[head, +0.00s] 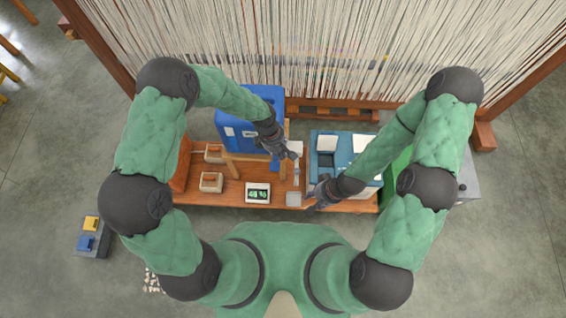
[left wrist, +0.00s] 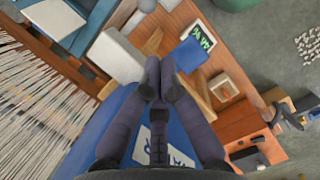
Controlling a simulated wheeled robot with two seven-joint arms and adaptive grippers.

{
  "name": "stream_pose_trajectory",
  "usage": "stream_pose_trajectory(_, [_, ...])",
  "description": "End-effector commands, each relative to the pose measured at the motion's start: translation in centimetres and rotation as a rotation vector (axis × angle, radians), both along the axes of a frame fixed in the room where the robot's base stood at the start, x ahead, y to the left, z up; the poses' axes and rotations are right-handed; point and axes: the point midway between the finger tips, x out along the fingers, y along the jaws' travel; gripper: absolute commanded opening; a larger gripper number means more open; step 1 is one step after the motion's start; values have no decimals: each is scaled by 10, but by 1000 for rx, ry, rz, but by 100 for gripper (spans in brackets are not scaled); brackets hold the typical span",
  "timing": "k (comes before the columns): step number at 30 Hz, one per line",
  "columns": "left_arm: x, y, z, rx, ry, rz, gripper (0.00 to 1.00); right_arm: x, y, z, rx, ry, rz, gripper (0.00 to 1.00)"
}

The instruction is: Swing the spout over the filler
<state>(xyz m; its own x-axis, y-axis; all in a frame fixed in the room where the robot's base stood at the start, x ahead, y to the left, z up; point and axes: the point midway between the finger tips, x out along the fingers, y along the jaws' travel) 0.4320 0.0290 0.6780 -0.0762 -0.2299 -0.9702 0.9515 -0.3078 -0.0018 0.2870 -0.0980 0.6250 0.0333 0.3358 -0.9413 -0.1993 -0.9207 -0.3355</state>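A tall blue cabinet (head: 250,112) with white labels stands at the back of the wooden bench. A small blue part (head: 275,163) shows beside my left gripper, perhaps the spout; a blue block also shows in the left wrist view (left wrist: 190,55). My left gripper (head: 290,155) is above the bench, right of the cabinet. Its fingertips meet in the left wrist view (left wrist: 157,78), with nothing clearly between them. My right gripper (head: 314,199) is low over the bench's front, beside a blue-grey unit; its finger gap is unclear. I cannot tell which part is the filler.
The bench (head: 235,192) carries a screen with green marks (head: 258,192), small wooden boxes (head: 211,182), a grey block (head: 293,199) and a blue-grey tray unit (head: 328,143). A loom with pale threads (head: 330,45) stands behind. A grey stand (head: 92,240) is at left.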

Motion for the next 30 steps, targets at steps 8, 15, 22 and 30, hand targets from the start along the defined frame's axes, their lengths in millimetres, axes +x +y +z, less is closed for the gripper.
stream_pose_trajectory(8, [0,0,-1,0,0,-1,0,0,0,0,0,0,0,40])
stream_pose_trajectory(15, [-2,-5,-24,0,0,-2,0,0,0,-10,0,0,0,40])
stream_pose_trajectory(22, [-5,-14,-63,-1,2,-2,0,0,0,-26,0,0,0,40])
stream_pose_trajectory(30, [-7,-21,-93,-1,0,-1,0,0,0,-38,0,0,0,40])
